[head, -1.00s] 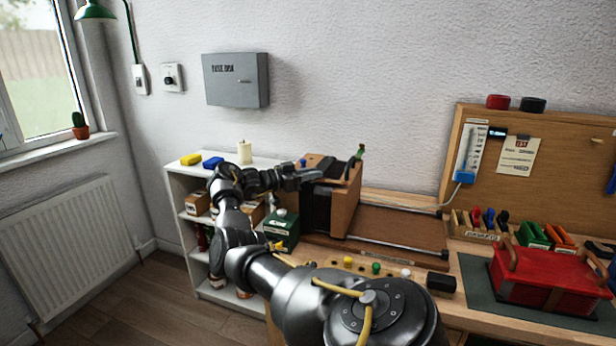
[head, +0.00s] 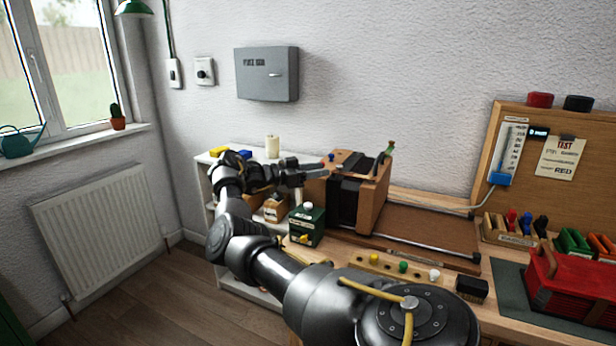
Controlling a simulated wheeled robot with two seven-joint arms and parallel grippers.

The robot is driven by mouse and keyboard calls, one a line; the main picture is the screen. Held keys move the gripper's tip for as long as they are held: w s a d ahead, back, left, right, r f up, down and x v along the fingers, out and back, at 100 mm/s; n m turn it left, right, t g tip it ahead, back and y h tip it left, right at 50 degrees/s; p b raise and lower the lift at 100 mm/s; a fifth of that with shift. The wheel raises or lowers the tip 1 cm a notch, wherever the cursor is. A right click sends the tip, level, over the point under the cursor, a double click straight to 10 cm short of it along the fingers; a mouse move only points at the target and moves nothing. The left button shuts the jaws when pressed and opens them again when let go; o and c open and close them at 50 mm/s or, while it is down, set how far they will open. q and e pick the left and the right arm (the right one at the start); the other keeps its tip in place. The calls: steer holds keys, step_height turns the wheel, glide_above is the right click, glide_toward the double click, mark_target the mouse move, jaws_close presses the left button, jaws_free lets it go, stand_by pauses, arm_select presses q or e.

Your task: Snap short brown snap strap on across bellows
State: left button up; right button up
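The bellows (head: 344,203) is the black folded block between two brown wooden end boards, standing at the left end of the workbench. Brown and dark pieces lie across its top, but I cannot tell whether one is the short brown snap strap. A green-topped peg stands at its right end.
A dark green box (head: 306,228) stands left of the bellows. A wooden rail with coloured pegs (head: 390,268) lies in front. A brown board with a metal rod (head: 425,232) extends right. A white shelf (head: 207,185) stands behind my arm.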

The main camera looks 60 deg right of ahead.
arm_select(q)
steer(key=shift+w+d+b, duration=0.2)
steer(key=shift+w, duration=0.3)
steer(key=shift+w+d+b, duration=0.15)
steer(key=shift+w+b, duration=0.05)
steer(key=shift+w, duration=0.3)
arm_select(e)
steer(key=v, duration=0.3)
steer(key=shift+w, duration=0.1)
arm_select(q)
steer(key=shift+f, duration=0.1)
